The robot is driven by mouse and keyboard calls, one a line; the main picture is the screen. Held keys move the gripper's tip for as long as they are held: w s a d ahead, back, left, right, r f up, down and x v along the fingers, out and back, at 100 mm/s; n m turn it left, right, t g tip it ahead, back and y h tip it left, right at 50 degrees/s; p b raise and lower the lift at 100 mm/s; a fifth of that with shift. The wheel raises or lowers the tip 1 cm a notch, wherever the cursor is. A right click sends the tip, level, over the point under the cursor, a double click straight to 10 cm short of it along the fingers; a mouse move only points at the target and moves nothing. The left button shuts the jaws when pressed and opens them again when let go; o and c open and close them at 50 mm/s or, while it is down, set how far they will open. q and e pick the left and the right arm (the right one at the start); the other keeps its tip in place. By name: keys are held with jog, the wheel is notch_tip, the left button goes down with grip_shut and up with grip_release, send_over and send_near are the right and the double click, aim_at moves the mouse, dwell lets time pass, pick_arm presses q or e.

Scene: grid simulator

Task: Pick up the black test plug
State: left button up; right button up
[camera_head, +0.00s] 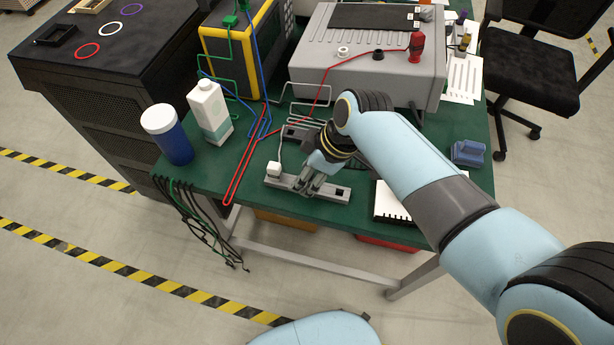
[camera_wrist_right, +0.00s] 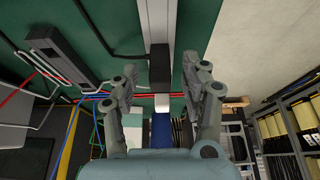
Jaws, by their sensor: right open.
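A black plug-like block (camera_wrist_right: 160,67) with a black cable sits on a grey power strip (camera_wrist_right: 158,20) in the right wrist view. My right gripper (camera_wrist_right: 164,74) is open, with one finger on each side of the block and visible gaps between. In the head view my right gripper (camera_head: 317,184) is down at the grey strip (camera_head: 322,194) near the table's front edge and hides the block. A white plug (camera_head: 273,169) sits at the strip's left end; a white piece (camera_wrist_right: 162,103) shows behind the block in the wrist view. My left gripper is out of view.
A blue jar (camera_head: 176,148) and a white carton (camera_head: 210,115) stand left on the green table. A grey instrument box (camera_head: 350,75) with a red plug (camera_head: 416,46) stands behind. Red and blue cables run left of the strip. A blue block (camera_head: 468,153) lies right.

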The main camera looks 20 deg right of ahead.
jog(key=c, duration=0.5)
grip_shut()
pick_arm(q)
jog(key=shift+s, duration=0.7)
